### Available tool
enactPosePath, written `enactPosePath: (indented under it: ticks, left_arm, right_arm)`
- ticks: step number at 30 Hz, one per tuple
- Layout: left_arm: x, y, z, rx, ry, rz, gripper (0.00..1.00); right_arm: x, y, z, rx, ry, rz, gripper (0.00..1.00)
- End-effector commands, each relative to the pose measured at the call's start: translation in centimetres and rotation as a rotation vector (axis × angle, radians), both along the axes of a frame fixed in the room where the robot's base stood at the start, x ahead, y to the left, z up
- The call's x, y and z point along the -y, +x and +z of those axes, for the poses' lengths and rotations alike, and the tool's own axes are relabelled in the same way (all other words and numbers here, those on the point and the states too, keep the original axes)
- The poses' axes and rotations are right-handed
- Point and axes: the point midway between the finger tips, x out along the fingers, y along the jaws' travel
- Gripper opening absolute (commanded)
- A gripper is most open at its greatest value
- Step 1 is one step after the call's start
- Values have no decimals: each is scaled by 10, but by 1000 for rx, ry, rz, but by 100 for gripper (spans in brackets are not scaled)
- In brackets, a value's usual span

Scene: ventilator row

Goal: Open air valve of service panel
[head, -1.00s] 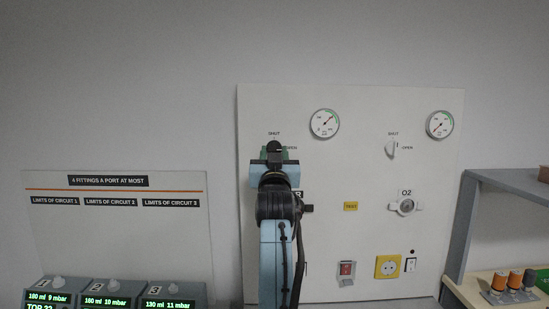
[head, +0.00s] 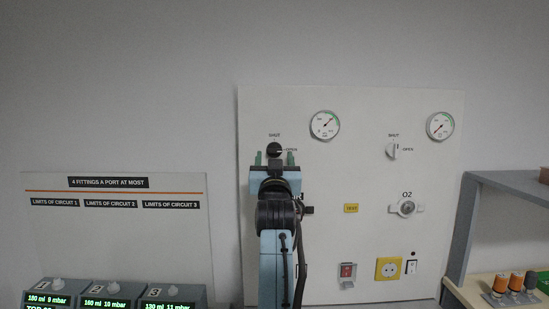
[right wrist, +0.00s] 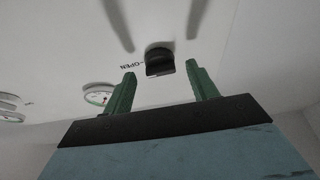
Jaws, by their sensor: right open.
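The air valve is a black knob (head: 274,149) at the upper left of the service panel (head: 365,270), between the labels SHUT above and OPEN to its right. Its bar appears to lie crosswise, toward OPEN. The knob also shows in the right wrist view (right wrist: 159,61), just beyond the fingertips. My right gripper (head: 274,158) is open, its green fingers spread either side of the knob's line, below and apart from it. It is empty. The gauge (head: 324,125) beside the valve has its needle toward the green band. My left gripper is not in view.
A white valve (head: 391,149) with an upright handle and a second gauge (head: 440,125) sit to the right. The O2 outlet (head: 406,207), yellow socket (head: 388,267) and red switch (head: 347,270) are lower. A grey shelf (head: 462,225) stands at far right.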

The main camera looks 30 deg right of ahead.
Motion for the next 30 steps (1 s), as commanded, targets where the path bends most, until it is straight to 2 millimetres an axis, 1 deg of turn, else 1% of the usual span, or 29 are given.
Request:
enactPosePath:
  ticks: [3,6,12,16,30]
  left_arm:
    - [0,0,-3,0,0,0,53]
    - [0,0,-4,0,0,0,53]
    - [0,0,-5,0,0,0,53]
    - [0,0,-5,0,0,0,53]
    - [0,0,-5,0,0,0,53]
  right_arm:
    - [-10,-15,-10,-1,1,1,58]
    - [-17,-27,-15,0,2,2,58]
    - [-27,-42,-21,0,0,1,58]
    - [-28,-45,-22,1,0,1,58]
    - [-28,-45,-23,-3,1,2,58]
